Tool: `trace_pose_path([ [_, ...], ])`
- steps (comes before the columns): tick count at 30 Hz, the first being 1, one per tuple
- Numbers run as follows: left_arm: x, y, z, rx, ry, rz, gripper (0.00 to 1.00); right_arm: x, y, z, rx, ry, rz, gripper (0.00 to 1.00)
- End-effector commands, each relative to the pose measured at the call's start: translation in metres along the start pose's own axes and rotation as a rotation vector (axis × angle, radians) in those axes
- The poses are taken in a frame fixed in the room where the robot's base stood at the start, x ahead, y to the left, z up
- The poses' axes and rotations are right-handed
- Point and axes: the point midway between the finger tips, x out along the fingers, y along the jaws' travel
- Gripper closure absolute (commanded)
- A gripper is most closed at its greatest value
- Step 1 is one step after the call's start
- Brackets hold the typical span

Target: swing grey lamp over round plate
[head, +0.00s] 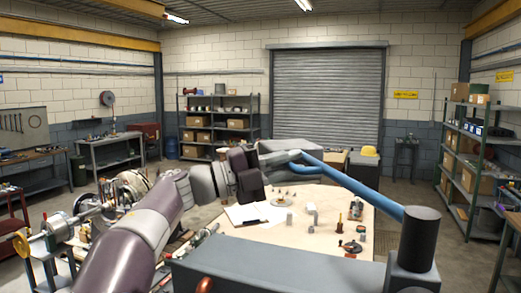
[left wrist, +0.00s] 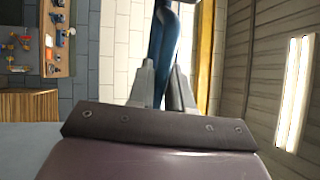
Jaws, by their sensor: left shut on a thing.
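A blue jointed arm, which I take to be part of the grey lamp (head: 355,184), runs from a dark grey upright cylinder (head: 417,240) at the right front up and left over the table. My left gripper (head: 286,160) is shut on its far end; the blue piece also shows between the grey fingers (left wrist: 165,72) in the left wrist view. My right gripper is not in view.
The pale table (head: 330,228) carries a clipboard with paper (head: 246,214), small grey blocks and several tools. A long dark grey box (head: 270,275) stands across the front. Cluttered equipment (head: 120,190) is at the left. Shelves and a shutter door stand behind.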

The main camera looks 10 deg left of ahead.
Motion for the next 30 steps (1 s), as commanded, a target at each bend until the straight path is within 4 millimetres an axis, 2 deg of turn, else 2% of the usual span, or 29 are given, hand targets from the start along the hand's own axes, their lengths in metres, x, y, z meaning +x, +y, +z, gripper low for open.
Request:
trace_pose_path([
  [1,0.008,-0.004,0.003,-0.007,0.019,0.000,1.00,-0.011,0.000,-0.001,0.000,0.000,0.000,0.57],
  [9,0.029,0.003,0.005,-0.019,0.097,-0.001,1.00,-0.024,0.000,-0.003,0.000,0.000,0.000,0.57],
  [24,0.032,0.006,0.004,-0.020,0.114,-0.001,1.00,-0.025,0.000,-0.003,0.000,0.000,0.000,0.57],
  [25,0.032,0.006,0.004,-0.020,0.114,-0.001,0.77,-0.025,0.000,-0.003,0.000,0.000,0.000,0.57],
  [26,0.032,0.006,0.004,-0.020,0.114,-0.001,0.68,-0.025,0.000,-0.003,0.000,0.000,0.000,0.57],
  [30,0.032,0.006,0.004,-0.020,0.114,-0.001,0.65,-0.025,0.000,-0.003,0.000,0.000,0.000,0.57],
])
